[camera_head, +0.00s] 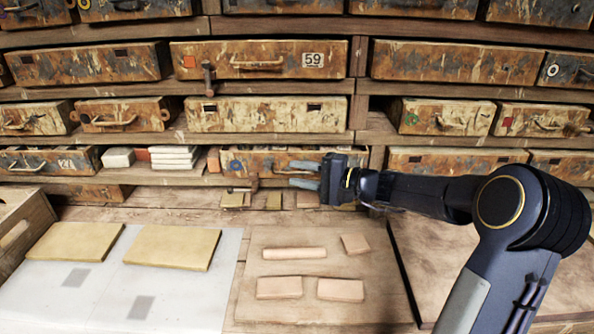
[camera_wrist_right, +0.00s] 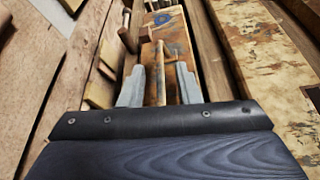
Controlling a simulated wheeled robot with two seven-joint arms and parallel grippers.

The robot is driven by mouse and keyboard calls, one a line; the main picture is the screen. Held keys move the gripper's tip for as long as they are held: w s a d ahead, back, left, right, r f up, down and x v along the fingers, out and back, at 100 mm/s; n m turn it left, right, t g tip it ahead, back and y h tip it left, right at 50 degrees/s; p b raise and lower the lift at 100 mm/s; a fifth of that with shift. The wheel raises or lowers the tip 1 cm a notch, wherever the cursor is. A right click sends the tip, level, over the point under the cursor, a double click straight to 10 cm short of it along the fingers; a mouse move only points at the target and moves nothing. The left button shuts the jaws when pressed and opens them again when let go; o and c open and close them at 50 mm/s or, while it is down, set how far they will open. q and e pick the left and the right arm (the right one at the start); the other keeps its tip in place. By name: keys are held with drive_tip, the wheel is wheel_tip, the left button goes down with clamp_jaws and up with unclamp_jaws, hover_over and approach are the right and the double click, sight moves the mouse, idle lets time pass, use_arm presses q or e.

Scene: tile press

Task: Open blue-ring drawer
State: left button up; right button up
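The drawer with the blue ring (camera_head: 236,166) is in the lower shelf row in the head view, with a worn orange-brown front. It appears shut. The ring also shows at the far end of the drawer front in the right wrist view (camera_wrist_right: 164,19). My right gripper (camera_head: 304,175) is in front of the drawer's right part, fingers pointing left in the picture. In the right wrist view its two grey fingers (camera_wrist_right: 159,84) are apart, with the pale bar handle (camera_wrist_right: 160,72) between them; I cannot tell whether they touch it. The gripper hides part of the drawer front. My left gripper is not in view.
A wooden hammer-like tool (camera_head: 209,78) hangs at the shelf above. White blocks (camera_head: 173,155) are stacked left of the drawer. Below, small tan tiles (camera_head: 235,199) lie near the shelf foot. Clay pieces (camera_head: 295,253) lie on a board, and two tan slabs (camera_head: 172,247) lie on a pale sheet.

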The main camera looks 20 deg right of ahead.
drive_tip(key=shift+w+a, duration=0.5)
clamp_jaws()
